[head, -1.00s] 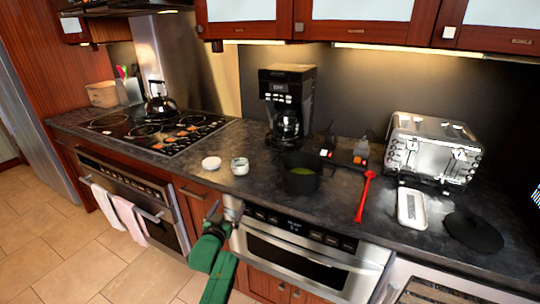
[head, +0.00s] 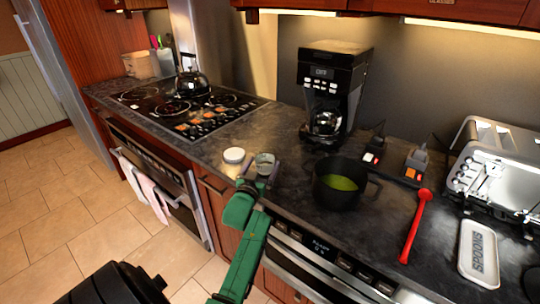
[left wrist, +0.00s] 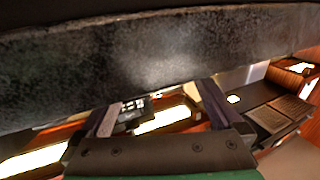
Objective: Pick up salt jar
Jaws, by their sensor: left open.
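My right gripper is not in view.
A dark pot with green contents (head: 338,184) stands right of the jar, with a coffee maker (head: 328,90) behind. A red spoon (head: 416,225) and white spoon rest (head: 478,254) lie farther right. The stove with a kettle (head: 191,82) is left. The dark counter (left wrist: 150,65) fills the upper wrist view.

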